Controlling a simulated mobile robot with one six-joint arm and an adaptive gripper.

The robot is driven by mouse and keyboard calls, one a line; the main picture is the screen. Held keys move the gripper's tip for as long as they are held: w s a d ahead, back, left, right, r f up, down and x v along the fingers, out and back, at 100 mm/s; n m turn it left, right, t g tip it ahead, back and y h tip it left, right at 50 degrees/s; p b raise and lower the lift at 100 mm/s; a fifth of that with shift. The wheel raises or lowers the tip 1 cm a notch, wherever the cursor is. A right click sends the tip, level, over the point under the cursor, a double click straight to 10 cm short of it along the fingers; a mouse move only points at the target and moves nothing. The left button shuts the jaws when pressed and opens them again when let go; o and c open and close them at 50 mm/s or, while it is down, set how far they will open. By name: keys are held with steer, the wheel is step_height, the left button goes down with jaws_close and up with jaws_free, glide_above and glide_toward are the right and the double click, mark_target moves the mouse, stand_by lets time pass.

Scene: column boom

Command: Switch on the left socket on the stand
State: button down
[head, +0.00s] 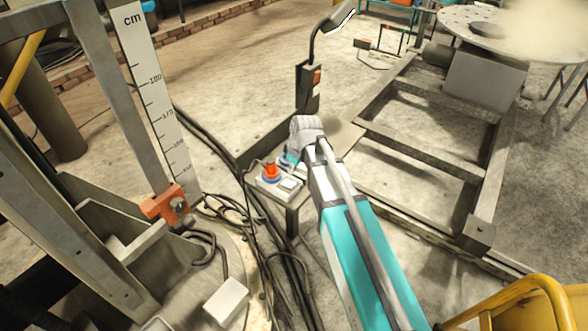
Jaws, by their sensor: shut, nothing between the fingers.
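A small stand (292,203) with a pale top rises from the floor near the middle of the head view. On its left part sits a red-orange fitting (270,171) with a blue base, and a white block (289,185) lies to its right. These look like socket parts, but they are too small to tell any switch position. A blue patch just behind may be another fitting or part of my wrist. My teal and white arm reaches in from the lower right, its wrist just behind and right of the stand's top. My gripper's fingers do not show; the wrist may hide them.
Black cables (283,270) run on the floor around the stand. A ruler column (160,100) with an orange clamp (165,203) stands left. A lamp post with a dark switch box (308,85) is behind. A metal frame (430,133) lies right; a yellow rail (535,285) is lower right.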

mark_target(291, 184)
steer(key=b+x, duration=0.2)
steer(key=shift+f, duration=0.3)
steer(key=shift+s+d+f+b, duration=0.1)
steer(key=shift+f+b, duration=0.7)
steer(key=shift+s+d+f+b, duration=0.1)
steer(key=shift+d+f+b, duration=0.05)
steer(key=shift+f+b, duration=0.65)
